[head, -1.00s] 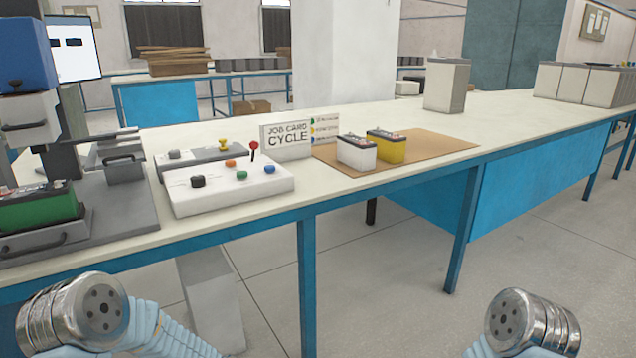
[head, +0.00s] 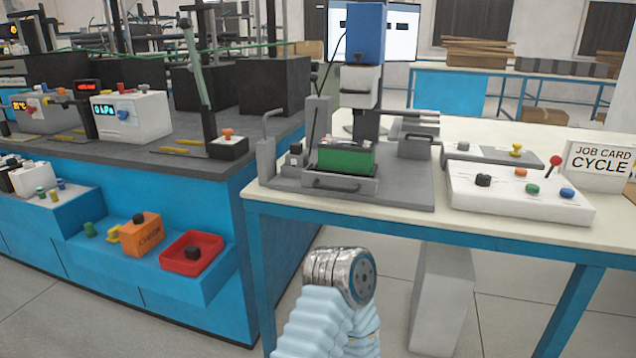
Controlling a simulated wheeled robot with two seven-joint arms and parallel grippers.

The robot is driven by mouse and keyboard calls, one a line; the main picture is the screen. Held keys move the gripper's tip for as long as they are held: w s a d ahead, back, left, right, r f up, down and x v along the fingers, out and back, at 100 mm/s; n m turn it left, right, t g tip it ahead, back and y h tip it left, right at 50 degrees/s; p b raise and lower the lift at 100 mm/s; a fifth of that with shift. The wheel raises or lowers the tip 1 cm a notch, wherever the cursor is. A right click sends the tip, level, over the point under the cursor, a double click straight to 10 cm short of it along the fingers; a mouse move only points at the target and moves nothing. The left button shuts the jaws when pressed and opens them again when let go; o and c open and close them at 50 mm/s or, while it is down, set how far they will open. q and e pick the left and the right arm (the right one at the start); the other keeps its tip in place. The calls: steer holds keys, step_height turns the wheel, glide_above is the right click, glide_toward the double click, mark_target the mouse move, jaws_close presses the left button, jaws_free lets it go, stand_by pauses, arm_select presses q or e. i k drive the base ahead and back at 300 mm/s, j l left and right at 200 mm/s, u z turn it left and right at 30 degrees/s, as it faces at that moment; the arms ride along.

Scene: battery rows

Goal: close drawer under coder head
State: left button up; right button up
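The coder head is a blue box (head: 365,32) with a pale grey block (head: 360,86) below it, on a dark column at the table's back. The drawer (head: 335,187) is a low grey tray with a dark bar handle on its front. It carries a green battery (head: 346,158) with a dark top. Drawer and battery stand out in front of the head, near the base plate's front edge, so the drawer looks pulled out. Neither gripper is in view; only a silver joint and pale blue sleeve of my arm show at the bottom, below the table edge.
The grey base plate (head: 410,190) also bears upright posts and a handled block (head: 414,146). A white button box (head: 518,194) with a red-knobbed lever stands to the right. A blue workbench (head: 170,258) with a red tray (head: 192,255) adjoins on the left. Floor shows in front.

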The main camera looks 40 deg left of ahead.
mark_target(329, 180)
steer(key=u, duration=1.3)
